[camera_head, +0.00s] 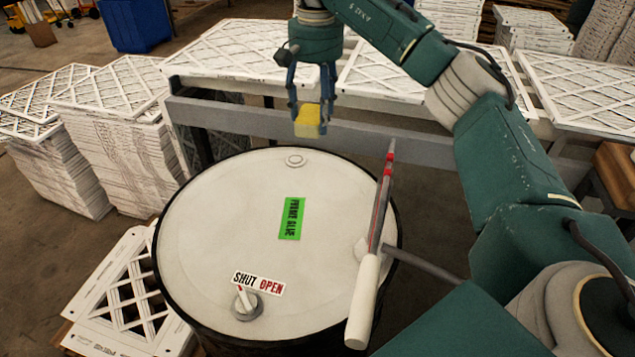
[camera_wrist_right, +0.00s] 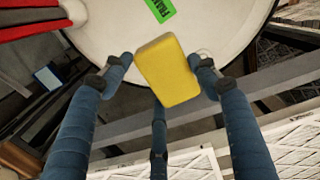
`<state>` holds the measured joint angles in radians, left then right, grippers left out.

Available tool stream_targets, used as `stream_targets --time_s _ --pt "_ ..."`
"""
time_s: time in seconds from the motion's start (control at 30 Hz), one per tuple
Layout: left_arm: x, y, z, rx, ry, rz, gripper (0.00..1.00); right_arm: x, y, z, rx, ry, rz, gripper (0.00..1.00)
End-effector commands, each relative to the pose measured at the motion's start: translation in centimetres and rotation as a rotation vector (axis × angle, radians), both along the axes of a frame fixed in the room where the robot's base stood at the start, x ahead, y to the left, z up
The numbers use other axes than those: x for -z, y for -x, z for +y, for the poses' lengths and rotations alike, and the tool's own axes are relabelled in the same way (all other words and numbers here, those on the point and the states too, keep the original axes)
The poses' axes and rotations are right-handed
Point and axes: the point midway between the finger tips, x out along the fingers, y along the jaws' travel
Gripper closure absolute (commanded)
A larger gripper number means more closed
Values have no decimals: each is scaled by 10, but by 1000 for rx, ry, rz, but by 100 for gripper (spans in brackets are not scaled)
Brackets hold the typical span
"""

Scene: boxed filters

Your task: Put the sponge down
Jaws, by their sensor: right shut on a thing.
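The yellow sponge (camera_head: 308,121) is held in my right gripper (camera_head: 310,104), above the far edge of a white-topped drum. In the right wrist view the sponge (camera_wrist_right: 168,70) sits between the blue fingers, with the drum lid (camera_wrist_right: 110,30) beyond it. The lid (camera_head: 230,200) carries a green label (camera_head: 291,218) and a shut/open sticker (camera_head: 257,283). My left gripper is not in view.
A long tool with a white handle (camera_head: 364,300) and red bands stands over the drum's right edge. A grey rail (camera_head: 250,120) runs behind the drum. Stacked filters (camera_head: 120,130) stand at the left. Much of the lid is clear.

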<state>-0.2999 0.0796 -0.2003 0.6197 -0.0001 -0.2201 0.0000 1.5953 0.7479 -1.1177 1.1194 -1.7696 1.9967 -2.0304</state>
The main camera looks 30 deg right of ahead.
Motion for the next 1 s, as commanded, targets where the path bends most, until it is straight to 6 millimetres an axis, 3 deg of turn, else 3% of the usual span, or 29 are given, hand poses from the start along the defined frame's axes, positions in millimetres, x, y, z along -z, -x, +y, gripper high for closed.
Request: stream_targets --time_s 0.1,0.23,0.43,0.7,0.83,1.0 --pt "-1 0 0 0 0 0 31 -11 -5 -15 61 -1 -1 58" --pt "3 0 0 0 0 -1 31 -2 -6 -21 83 -1 4 58" --pt "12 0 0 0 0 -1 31 48 -5 -22 84 -1 6 58" --pt "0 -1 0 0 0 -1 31 113 -4 -22 85 1 5 58" --pt "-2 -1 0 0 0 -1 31 134 -5 -22 85 0 3 58" --pt "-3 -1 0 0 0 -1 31 145 -6 -22 85 -1 1 58"
